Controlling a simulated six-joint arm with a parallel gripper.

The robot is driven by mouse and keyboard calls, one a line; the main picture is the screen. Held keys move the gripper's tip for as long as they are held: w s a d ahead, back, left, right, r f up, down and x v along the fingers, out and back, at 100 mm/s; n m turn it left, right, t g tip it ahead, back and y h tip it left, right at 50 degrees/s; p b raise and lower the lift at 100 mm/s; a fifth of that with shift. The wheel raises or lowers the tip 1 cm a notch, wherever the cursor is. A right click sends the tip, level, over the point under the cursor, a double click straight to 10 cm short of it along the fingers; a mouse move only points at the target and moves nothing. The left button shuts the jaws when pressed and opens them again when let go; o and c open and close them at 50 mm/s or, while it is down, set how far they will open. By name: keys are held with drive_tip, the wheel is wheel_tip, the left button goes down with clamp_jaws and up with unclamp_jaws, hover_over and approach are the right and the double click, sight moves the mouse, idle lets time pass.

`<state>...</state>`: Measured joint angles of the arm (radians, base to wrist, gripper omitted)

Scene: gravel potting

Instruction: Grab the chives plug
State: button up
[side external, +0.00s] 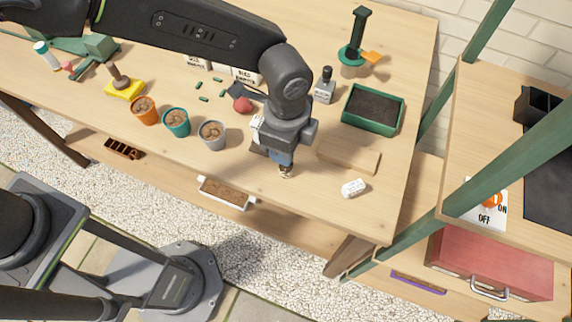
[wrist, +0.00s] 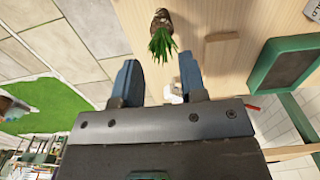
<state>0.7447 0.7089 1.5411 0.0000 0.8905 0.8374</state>
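The chives plug (wrist: 163,38), with green leaves and a brown root lump, lies on the wooden table in the wrist view, just beyond my fingertips and roughly centred between them. My gripper (wrist: 159,70) is open, its two blue-grey fingers apart with no plug between them. In the side external view my gripper (side external: 284,161) points down over the table's front part. A small brownish thing (side external: 286,172) shows at its fingertips there; it may be the plug, but my gripper hides most of that spot.
Orange (side external: 145,112), teal (side external: 177,124) and grey (side external: 212,137) pots with brown pebbles stand to the left. A wooden board (side external: 348,156), a white block (side external: 353,188) and a green soil tray (side external: 371,125) lie to the right. The table's front edge is close.

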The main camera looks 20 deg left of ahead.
wheel_tip(320, 180, down, 5)
drive_tip(key=shift+w+a, duration=0.1)
drive_tip(key=shift+w, duration=0.05)
drive_tip(key=shift+c, duration=0.2)
clamp_jaws()
